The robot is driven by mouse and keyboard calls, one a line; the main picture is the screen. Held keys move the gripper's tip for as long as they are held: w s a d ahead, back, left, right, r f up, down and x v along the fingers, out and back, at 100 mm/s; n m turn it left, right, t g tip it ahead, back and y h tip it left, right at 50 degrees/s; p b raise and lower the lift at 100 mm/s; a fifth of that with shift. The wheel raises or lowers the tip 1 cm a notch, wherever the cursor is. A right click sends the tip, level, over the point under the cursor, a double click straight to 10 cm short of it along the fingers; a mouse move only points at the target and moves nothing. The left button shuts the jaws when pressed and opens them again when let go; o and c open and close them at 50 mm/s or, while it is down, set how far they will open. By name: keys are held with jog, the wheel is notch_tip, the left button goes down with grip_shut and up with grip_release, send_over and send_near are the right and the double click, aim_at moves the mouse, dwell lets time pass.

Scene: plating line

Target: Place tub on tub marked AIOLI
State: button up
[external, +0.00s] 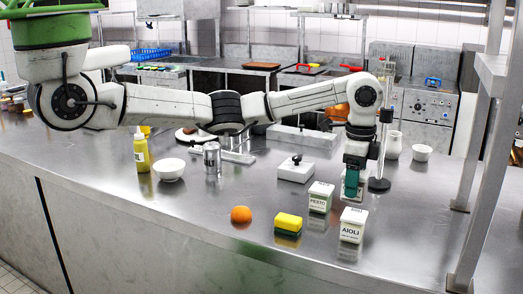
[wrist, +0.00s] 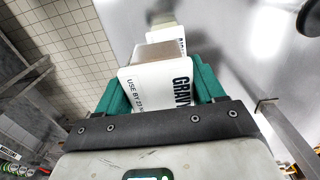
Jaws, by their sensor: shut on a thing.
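My gripper (external: 352,188) points down above the counter, behind the tub marked AIOLI (external: 352,226) in the external view. In the wrist view its two green fingers (wrist: 162,85) are shut on a white tub with lettering that starts GRAV (wrist: 150,92). In the external view the fingers largely hide this tub. The AIOLI tub stands upright on the counter, apart from the gripper. A further white lettered tub shows partly beyond the held one in the wrist view; its word is cut off. A tub marked PESTO (external: 320,197) stands left of the gripper.
A yellow and green sponge (external: 288,223) and an orange (external: 241,215) lie left of the tubs. A dark round-based stand (external: 379,184) is close right of the gripper. The counter's right front is clear.

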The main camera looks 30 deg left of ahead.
jog(key=shift+w+d+f, duration=0.25)
jog(key=shift+w+f, duration=0.1)
jog(key=shift+f, duration=0.15)
jog(key=shift+w+d+f+p, duration=0.15)
jog(key=shift+f+p, duration=0.35)
jog(key=shift+f, duration=1.3)
jog(key=o, duration=1.2)
jog(key=shift+f, duration=0.1)
notch_tip(320, 180, up, 12)
jog(key=shift+r+b, duration=0.15)
jog(key=shift+b, duration=0.8)
